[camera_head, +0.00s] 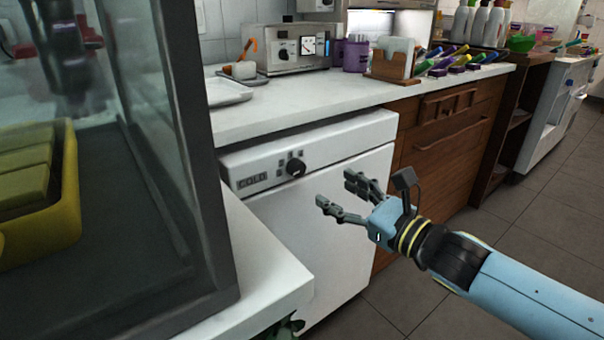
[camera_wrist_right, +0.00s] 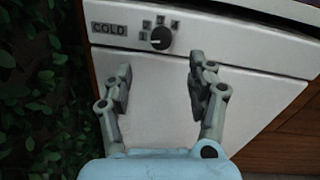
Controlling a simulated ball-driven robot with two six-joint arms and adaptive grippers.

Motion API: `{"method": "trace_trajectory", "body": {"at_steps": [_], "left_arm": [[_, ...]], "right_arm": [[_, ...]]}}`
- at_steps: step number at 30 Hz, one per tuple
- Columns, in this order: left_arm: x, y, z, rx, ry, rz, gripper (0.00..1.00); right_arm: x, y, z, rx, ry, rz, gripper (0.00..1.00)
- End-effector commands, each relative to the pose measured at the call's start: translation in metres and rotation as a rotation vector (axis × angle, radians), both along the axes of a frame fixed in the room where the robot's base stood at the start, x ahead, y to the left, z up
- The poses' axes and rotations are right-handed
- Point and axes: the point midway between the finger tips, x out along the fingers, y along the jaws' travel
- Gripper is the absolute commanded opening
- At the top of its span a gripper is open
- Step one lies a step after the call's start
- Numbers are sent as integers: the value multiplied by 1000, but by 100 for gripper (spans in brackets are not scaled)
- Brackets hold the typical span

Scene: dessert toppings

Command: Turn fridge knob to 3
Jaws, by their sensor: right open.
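The white fridge (camera_head: 340,215) stands under the counter, with a COLD label and a round black knob (camera_head: 296,168) on its upper front panel. In the right wrist view the knob (camera_wrist_right: 160,38) has small number marks to its left and above it. I cannot tell for certain which mark it points to. My right gripper (camera_head: 334,190) is open and empty in front of the fridge, to the right of and a little below the knob. Its two fingers (camera_wrist_right: 158,85) are apart, below the knob in the wrist view, and do not touch it. My left gripper is not in view.
A glass case (camera_head: 185,150) with a yellow tray (camera_head: 68,200) fills the left. The white counter (camera_head: 290,105) above the fridge holds a toaster-like appliance (camera_head: 285,50) and a plate. Wooden drawers (camera_head: 450,130) stand right of the fridge. Leaves (camera_wrist_right: 40,100) show left of it.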

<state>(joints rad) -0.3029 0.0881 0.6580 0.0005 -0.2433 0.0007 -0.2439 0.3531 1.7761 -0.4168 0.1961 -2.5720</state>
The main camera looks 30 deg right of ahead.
Motion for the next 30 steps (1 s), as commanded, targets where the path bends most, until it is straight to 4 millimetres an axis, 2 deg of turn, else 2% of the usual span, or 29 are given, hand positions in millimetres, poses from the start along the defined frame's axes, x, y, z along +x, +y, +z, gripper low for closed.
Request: {"method": "trace_trajectory", "body": {"at_steps": [5,8,12,16,21,29,30], "left_arm": [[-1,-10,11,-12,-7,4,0],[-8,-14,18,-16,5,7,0],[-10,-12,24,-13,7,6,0],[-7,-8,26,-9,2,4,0],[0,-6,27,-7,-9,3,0],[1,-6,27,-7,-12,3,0],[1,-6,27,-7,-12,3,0]], "right_arm": [[23,5,6,-4,-6,-2,58],[44,9,7,-2,-6,-3,58],[71,15,4,0,-3,-1,58],[89,18,2,-1,-1,-2,58],[101,21,1,0,1,-1,58],[102,21,0,0,2,0,58],[102,21,0,0,2,0,55]]}}
